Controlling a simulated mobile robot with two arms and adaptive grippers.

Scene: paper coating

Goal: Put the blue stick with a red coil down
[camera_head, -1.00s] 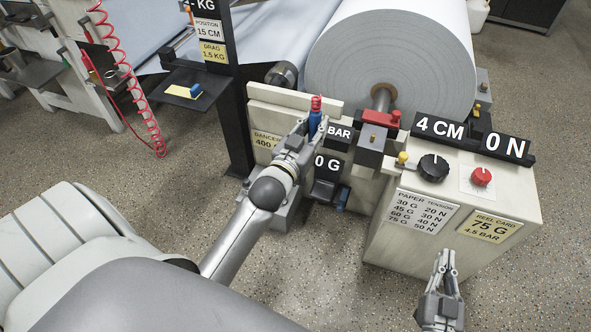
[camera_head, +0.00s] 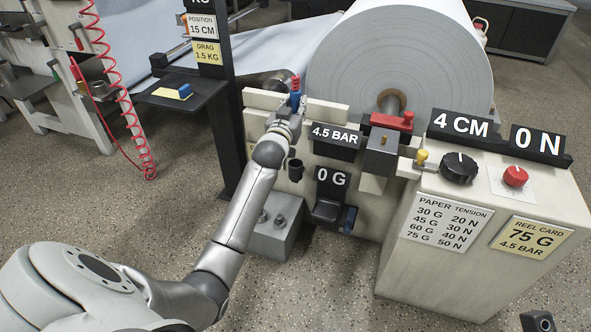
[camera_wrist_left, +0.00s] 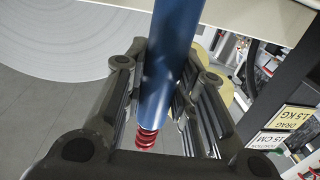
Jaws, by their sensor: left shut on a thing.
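The blue stick with a red coil is upright in my left gripper (camera_head: 289,118), in front of the machine's cream beam. Its blue shaft (camera_head: 295,99) and red coil (camera_head: 296,82) show above the fingers. In the left wrist view the blue shaft (camera_wrist_left: 176,55) runs between both fingers, with the red coil (camera_wrist_left: 147,138) beyond them. The gripper is shut on the stick. A small dark cup-like holder (camera_head: 295,169) is on the machine front, just below the gripper. A dark piece at the bottom right edge may belong to my right gripper; its fingers cannot be made out.
A large paper roll (camera_head: 390,60) stands behind the beam. A control cabinet (camera_head: 480,270) with a black knob (camera_head: 459,168) and a red knob (camera_head: 515,176) is at right. A black shelf (camera_head: 195,92) on a post is at left. A black ledge (camera_head: 327,211) sits under the 0 G display.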

